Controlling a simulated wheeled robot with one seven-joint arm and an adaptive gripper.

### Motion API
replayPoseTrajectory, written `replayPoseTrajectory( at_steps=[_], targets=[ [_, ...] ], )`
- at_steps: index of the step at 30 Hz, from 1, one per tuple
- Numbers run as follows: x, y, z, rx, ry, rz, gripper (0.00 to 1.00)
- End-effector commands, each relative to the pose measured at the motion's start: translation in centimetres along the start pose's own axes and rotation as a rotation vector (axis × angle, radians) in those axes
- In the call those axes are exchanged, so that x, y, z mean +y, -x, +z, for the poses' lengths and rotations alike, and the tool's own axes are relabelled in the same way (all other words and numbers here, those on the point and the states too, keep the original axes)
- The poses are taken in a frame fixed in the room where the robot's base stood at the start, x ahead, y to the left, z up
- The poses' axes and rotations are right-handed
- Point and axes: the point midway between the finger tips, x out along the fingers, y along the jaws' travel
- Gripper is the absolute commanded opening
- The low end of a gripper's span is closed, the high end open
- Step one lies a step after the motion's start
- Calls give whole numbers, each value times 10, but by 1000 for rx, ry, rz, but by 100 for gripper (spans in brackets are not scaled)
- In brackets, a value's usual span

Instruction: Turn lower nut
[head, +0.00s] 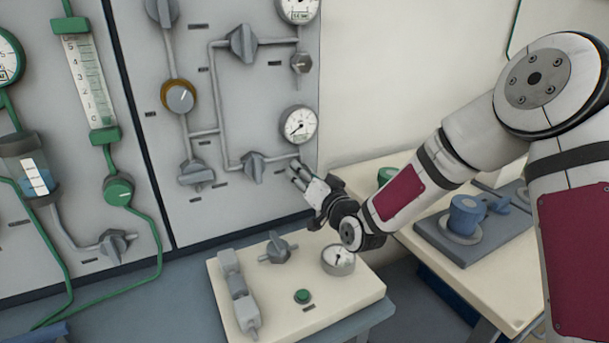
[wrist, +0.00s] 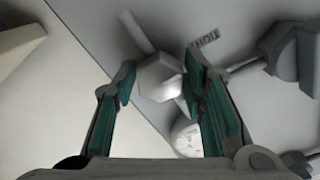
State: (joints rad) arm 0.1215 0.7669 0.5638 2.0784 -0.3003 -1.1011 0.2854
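The lower nut (wrist: 158,78) is a pale grey hexagonal nut on a thin pipe, seen in the wrist view near the panel's edge. My gripper (wrist: 158,84) is open, with one green-padded finger on each side of the nut. A gap shows between the nut and the left finger; the right finger is very close, and I cannot tell if it touches. In the head view my gripper (head: 297,172) is at the panel's right edge, below a gauge, and hides the nut. The upper nut (head: 301,62) is higher on the same panel.
A round gauge (head: 299,125) is just above my gripper, and a grey valve knob (head: 252,167) is to its left. Below stands a cream box (head: 340,290) with a knob and a small gauge (head: 338,260). A bench (head: 490,270) with blue parts is at right.

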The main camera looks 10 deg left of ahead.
Motion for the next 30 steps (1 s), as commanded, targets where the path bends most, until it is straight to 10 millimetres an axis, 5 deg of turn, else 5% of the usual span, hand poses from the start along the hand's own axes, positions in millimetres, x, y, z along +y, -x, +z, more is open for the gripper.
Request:
replayPoseTrajectory(
  at_steps=[14, 30],
  targets=[
    [1, 10, 0, -2, 2, 1, 52],
    [1, 107, 0, 0, 2, 2, 52]
  ],
)
